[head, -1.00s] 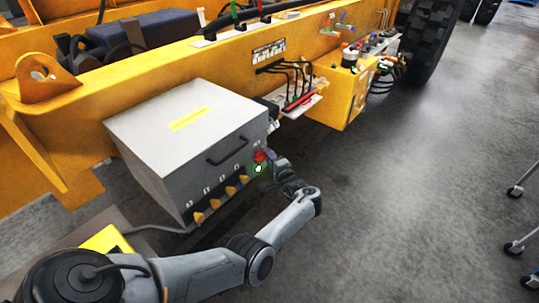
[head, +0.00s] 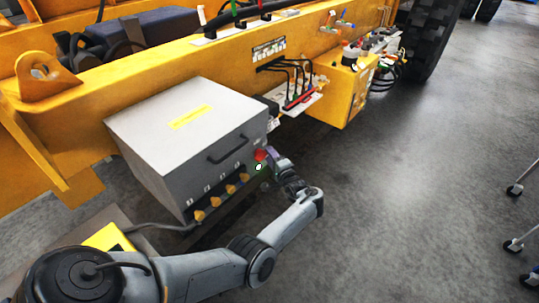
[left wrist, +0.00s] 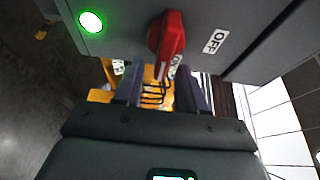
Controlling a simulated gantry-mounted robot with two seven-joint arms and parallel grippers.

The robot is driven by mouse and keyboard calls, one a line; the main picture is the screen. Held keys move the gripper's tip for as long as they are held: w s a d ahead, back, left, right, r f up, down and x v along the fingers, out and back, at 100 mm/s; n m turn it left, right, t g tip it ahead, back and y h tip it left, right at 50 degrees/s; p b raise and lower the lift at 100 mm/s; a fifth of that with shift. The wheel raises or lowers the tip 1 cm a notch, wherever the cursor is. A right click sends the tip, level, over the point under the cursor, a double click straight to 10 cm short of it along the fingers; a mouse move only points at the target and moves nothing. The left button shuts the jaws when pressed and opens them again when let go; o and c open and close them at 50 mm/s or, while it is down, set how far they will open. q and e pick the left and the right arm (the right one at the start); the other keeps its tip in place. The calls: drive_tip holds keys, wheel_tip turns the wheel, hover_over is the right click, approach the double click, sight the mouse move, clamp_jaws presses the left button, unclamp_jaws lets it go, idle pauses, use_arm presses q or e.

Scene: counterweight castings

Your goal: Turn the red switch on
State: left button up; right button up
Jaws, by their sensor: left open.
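The red switch (head: 261,154) is a rotary handle on the front right of the grey box (head: 190,125). In the left wrist view the red handle (left wrist: 168,42) stands out from the panel, with an OFF label (left wrist: 215,41) to its right and a second, partly covered label by its lower end. A lit green lamp (left wrist: 91,21) is beside it. My left gripper (head: 273,156) is at the switch. In the left wrist view its open fingers (left wrist: 161,88) are on either side of the handle's lower end; I cannot tell whether they touch it.
Several yellow knobs (head: 215,202) line the box's lower front, and a black handle (head: 227,149) sticks out above. The yellow vehicle frame (head: 150,75) is behind. A yellow box (head: 343,97) and a black-cabled panel (head: 298,99) are to the right. Grey floor (head: 430,190) is open at right.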

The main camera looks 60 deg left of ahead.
use_arm(q)
drive_tip(key=d, duration=0.9)
drive_tip(key=shift+s+d+p, duration=0.3)
drive_tip(key=shift+s+p, duration=0.15)
